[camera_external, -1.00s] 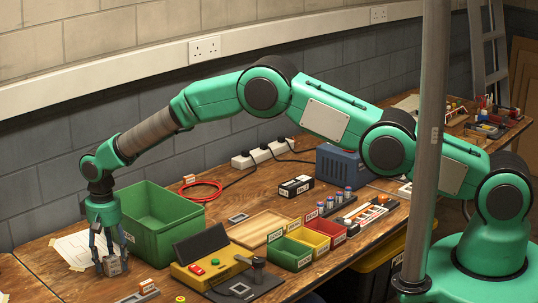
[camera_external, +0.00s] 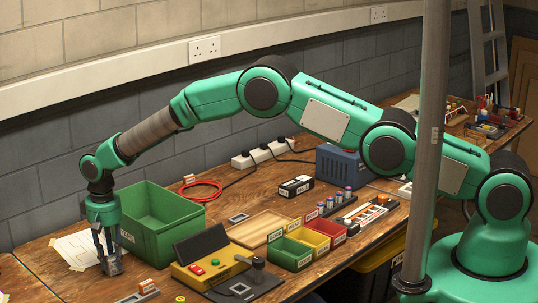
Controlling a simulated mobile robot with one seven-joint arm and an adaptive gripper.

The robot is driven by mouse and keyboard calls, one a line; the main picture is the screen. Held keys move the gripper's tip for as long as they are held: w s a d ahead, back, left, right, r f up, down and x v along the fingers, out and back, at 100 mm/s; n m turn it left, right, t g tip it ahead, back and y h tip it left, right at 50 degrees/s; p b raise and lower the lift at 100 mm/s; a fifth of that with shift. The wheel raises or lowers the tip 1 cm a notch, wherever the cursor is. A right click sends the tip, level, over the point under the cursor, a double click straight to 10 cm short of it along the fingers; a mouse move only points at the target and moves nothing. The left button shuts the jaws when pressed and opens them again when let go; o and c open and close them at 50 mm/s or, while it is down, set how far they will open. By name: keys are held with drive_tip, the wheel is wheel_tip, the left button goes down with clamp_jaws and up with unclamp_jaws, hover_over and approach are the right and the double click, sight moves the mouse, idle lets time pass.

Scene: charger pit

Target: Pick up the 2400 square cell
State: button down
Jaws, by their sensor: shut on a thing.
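My gripper (camera_external: 110,268) points straight down at the left end of the bench, in front of the green bin. It is shut on a small grey block, which I take to be the 2400 square cell (camera_external: 113,265). The fingers hide most of the cell, and I cannot read its label. The cell is low, at or just above the bench top; I cannot tell whether it touches.
The large green bin (camera_external: 158,248) stands close to the right of my gripper. A paper sheet (camera_external: 76,248) lies behind left. A yellow tester (camera_external: 211,268), small green, yellow and red bins (camera_external: 290,253) and a wooden tray (camera_external: 262,226) stand farther right.

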sight(111, 257)
drive_tip(key=shift+r, duration=0.1)
drive_tip(key=shift+r+p, duration=0.75)
drive_tip(key=shift+r, duration=4.2)
